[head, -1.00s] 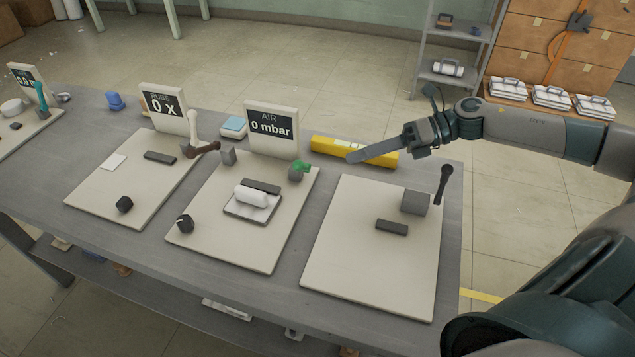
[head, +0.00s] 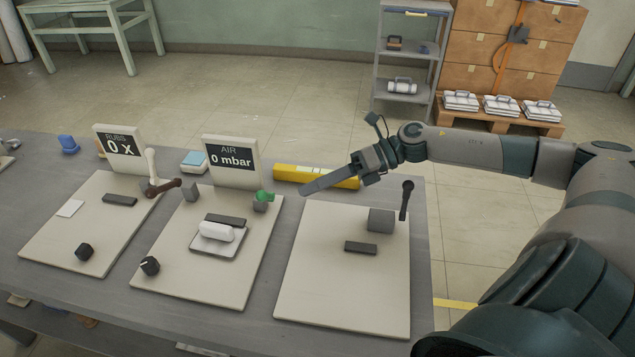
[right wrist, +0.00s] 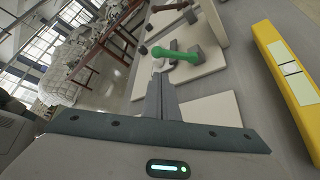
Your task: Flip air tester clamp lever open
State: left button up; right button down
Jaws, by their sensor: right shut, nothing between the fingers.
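The air tester is the middle board (head: 170,276) with an upright display (head: 231,161) reading "AIR 0 mbar". Its green clamp lever (head: 265,196) sits on a small grey block (head: 259,206) at the board's back right; the lever also shows in the right wrist view (right wrist: 180,54). A white roll-shaped piece (head: 216,231) lies on the small plate in the board's middle. My right gripper (head: 304,192) is shut and empty, a short way right of the green lever and apart from it. Its fingertips (right wrist: 158,76) point toward the lever in the wrist view. My left gripper is not in view.
A yellow bar (head: 290,173) lies behind my right gripper. The RUBS board (head: 50,240) with a white and brown lever stands left. A right board (head: 345,290) carries a grey block (head: 381,220) and a black lever (head: 406,200). The table's right edge is clear.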

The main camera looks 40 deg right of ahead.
aim_at(266, 196)
pick_arm(q)
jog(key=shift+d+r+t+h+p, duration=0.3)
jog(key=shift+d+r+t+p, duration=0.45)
jog(key=shift+p, duration=0.5)
pick_arm(e)
jog(key=x, duration=0.7)
jog(key=shift+a, duration=0.3)
